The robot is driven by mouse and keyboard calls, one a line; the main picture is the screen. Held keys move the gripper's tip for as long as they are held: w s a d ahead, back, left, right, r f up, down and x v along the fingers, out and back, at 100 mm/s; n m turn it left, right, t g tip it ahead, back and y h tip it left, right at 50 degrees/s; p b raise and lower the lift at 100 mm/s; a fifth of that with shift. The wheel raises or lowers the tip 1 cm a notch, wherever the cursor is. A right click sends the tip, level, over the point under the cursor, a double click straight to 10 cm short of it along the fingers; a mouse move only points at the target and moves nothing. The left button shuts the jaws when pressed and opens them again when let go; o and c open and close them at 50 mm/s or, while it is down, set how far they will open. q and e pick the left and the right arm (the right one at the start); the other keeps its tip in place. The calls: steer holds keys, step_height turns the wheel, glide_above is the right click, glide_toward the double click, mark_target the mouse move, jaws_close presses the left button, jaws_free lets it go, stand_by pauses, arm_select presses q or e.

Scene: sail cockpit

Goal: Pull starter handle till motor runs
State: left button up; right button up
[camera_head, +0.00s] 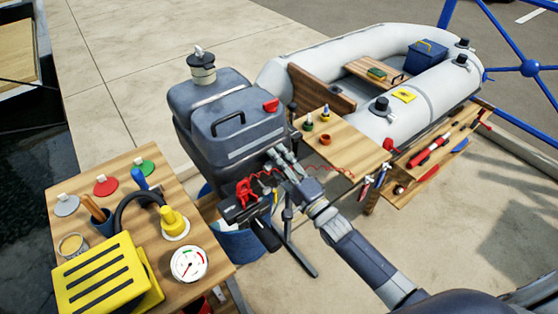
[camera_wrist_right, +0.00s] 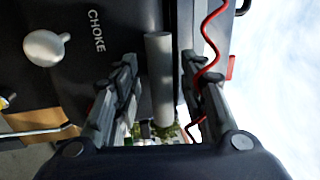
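The dark grey outboard motor (camera_head: 228,122) stands in the middle of the head view. My right gripper (camera_head: 281,158) is at the motor's front face, its arm coming from the lower right. In the right wrist view my right gripper (camera_wrist_right: 162,105) has its two fingers spread. A grey cylindrical bar (camera_wrist_right: 160,75), seemingly the starter handle, lies between them, with gaps visible on both sides. The handle is hidden or too small to tell in the head view. A silver knob (camera_wrist_right: 45,48) beside the word CHOKE is left of the fingers. My left gripper is out of view.
A red coiled cord (camera_wrist_right: 208,45) runs by the right finger. A red clip (camera_head: 246,190) is on the motor below my gripper. A wooden table (camera_head: 80,202) with a yellow case (camera_head: 100,275) and gauge (camera_head: 188,264) stands left. A grey inflatable boat (camera_head: 330,62) lies behind.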

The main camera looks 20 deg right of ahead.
jaws_close()
steer(key=shift+s+d, duration=0.1)
steer(key=shift+s, duration=0.25)
steer(key=r+p+v, duration=0.1)
steer(key=p+v, duration=0.1)
steer(key=v, duration=0.5)
steer(key=r+p+v, duration=0.1)
steer(key=p+v, duration=0.1)
steer(key=v, duration=0.5)
steer(key=shift+s+r+p, duration=0.2)
steer(key=shift+s+p, duration=0.15)
steer(key=shift+p, duration=0.05)
steer(key=shift+d, duration=0.1)
